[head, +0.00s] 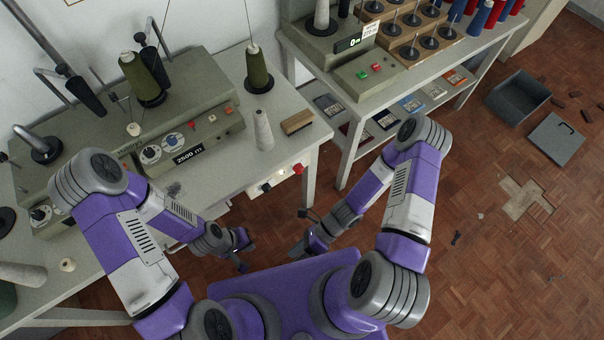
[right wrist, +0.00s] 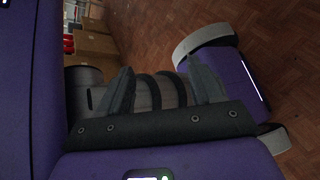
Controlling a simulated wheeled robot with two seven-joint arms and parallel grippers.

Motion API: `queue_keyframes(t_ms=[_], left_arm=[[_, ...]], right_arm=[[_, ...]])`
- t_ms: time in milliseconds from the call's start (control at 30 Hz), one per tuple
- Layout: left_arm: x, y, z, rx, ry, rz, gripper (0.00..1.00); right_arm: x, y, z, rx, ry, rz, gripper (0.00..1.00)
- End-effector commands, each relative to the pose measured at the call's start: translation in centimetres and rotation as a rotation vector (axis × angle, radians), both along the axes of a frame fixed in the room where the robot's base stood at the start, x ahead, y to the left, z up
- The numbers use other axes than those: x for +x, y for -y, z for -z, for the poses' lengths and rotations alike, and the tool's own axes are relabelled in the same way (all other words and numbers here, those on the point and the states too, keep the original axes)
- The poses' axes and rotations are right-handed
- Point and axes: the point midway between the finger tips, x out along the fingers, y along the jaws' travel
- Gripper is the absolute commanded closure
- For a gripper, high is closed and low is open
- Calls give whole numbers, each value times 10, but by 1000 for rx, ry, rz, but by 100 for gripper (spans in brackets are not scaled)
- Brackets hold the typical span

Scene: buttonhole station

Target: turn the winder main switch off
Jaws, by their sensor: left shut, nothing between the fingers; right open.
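The winder (head: 190,130) stands on the left table, with a lit "2500 m" display, dials and small coloured buttons. A small white panel on that table's front edge carries a red knob (head: 298,169) and a dark switch (head: 266,187); which one is the main switch, and its position, I cannot tell. My left gripper (head: 243,254) is shut and empty, below and in front of that edge. My right gripper (head: 299,232) is open, also below the edge and apart from the panel. Its spread fingers show in the right wrist view (right wrist: 163,90) with nothing gripped.
Green cones (head: 258,72), a pale cone (head: 263,130) and a brush (head: 297,122) stand or lie on the left table. A second table (head: 400,95) holds a machine with a "0" display and a spool rack. An open grey box (head: 517,98) lies on the parquet floor.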

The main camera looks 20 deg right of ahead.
Motion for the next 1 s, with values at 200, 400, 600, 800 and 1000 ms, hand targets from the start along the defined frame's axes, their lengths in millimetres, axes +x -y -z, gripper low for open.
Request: queue_keyframes(t_ms=[200, 400, 600, 800, 1000], left_arm=[[1, 0, 24, 0, 1, 0, 100], [1, 0, 36, 0, 2, -1, 100], [1, 0, 41, 0, 2, -1, 100], [1, 0, 43, 0, 2, -1, 100], [1, 0, 47, 0, 2, -1, 100]], right_arm=[[102, -12, -2, 371, -873, 866, 35], [188, 61, 21, 865, -1395, 1353, 35], [213, 116, 39, 1183, -1577, 1520, 35], [234, 116, 41, 1225, -1600, 1533, 35], [264, 103, 41, 1222, -1597, 1533, 35]])
